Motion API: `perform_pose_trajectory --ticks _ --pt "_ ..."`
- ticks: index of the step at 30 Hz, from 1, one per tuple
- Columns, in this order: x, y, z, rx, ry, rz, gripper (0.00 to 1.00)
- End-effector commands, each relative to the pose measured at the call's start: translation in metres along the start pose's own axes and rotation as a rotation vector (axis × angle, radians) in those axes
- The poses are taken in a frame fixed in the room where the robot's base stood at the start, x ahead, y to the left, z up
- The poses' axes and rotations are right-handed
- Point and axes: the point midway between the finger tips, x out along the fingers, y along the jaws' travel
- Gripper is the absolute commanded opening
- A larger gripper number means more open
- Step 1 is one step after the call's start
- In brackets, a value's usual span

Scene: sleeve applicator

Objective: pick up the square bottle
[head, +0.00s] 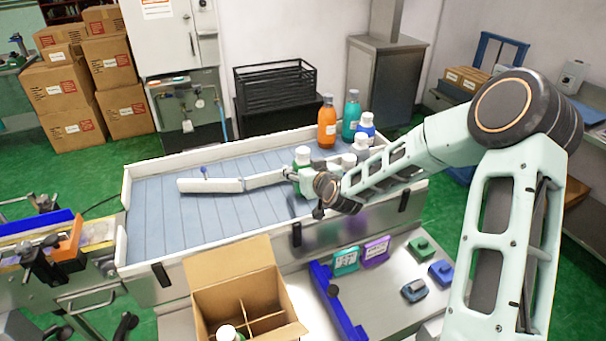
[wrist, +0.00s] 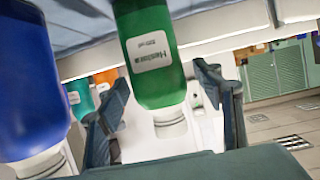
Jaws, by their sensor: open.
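A green bottle (head: 302,163) with a white cap stands on the grey slatted conveyor, beside my gripper (head: 309,180). In the wrist view the picture is turned over, and the green bottle (wrist: 152,70) shows a white label and its cap toward the bottom. It looks flat-sided, but I cannot tell for sure that it is square. My gripper (wrist: 160,84) is open, with one finger to each side of the green bottle; contact is not visible. A blue bottle (wrist: 28,80) stands close outside the left finger.
An orange bottle (head: 327,124), a teal bottle (head: 351,118) and a blue one (head: 366,129) stand at the conveyor's back right. White guide rails (head: 212,185) cross the belt. An open divided carton (head: 233,264) in front holds a white-capped bottle (head: 228,334). The belt's left part is clear.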

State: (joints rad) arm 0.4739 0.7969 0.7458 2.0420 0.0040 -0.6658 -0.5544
Motion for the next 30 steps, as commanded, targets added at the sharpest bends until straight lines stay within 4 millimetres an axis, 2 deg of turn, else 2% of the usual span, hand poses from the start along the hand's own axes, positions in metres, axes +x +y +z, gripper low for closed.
perform_pose_trajectory --ticks 10,25,30 --pt "0.0058 -0.0001 0.0006 0.0 -0.001 0.0 0.61" --pt "0.0055 -0.0001 0.0005 0.0 -0.001 0.0 0.06" --pt "0.0055 -0.0001 -0.0009 -0.001 0.002 0.0 0.04"
